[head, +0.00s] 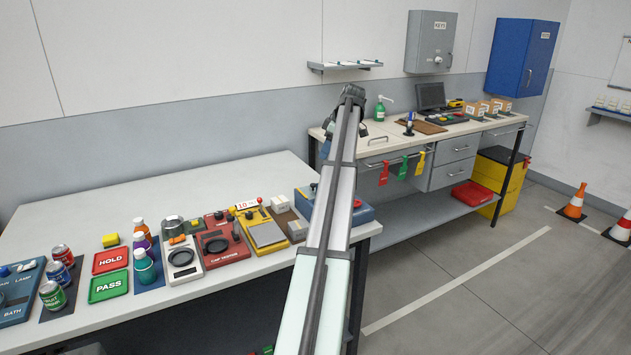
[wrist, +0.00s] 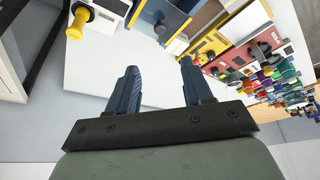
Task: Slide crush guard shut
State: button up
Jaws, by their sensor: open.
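My gripper (wrist: 158,66) is open and empty in the wrist view, its two dark blue fingers apart over bare white table. In the head view the dark end of my arm is above the gap between the two benches, near the wall; its fingertips are largely hidden. No part is clearly recognisable as the crush guard. A yellow device with a grey plate (head: 268,235) stands at the right of the near bench. A blue box (head: 361,213) with a red top part stands beside it, partly hidden by my arm.
Left of these stand a red device (head: 227,241), a scale (head: 183,259), HOLD and PASS plates and several cans. The near bench's back half (head: 150,205) is clear. The far bench holds a green bottle (head: 379,110) and a monitor. A yellow knob (wrist: 77,22) shows in the wrist view.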

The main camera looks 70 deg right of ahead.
send_near(313, 184)
jog(key=x, duration=0.8)
dwell(0.4)
grip_shut()
dwell(0.5)
